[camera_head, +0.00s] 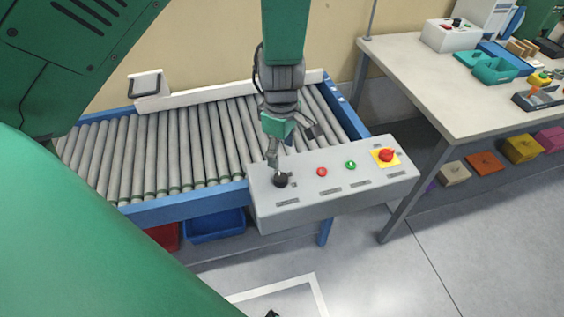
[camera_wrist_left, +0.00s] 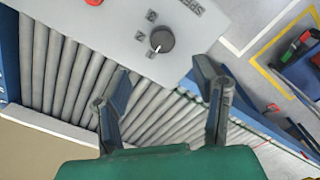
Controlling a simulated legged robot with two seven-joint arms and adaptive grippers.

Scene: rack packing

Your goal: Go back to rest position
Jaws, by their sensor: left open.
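My left gripper (camera_head: 294,150) hangs down over the near right end of the roller conveyor (camera_head: 190,150), just behind the grey control box (camera_head: 335,190). One finger is close to the black knob (camera_head: 280,180) on the box; I cannot tell from the head view whether it touches. In the left wrist view the two fingers of my left gripper (camera_wrist_left: 160,72) are spread wide with nothing between them. The black knob (camera_wrist_left: 162,39) shows beyond the fingertips, apart from them in the picture. My right gripper is not in view.
The box also has a red button (camera_head: 322,172), a green button (camera_head: 350,165) and a red emergency knob (camera_head: 386,155). A blue bin (camera_head: 215,225) is under the conveyor. A workbench (camera_head: 430,95) with teal trays stands right. Floor in front is mostly clear.

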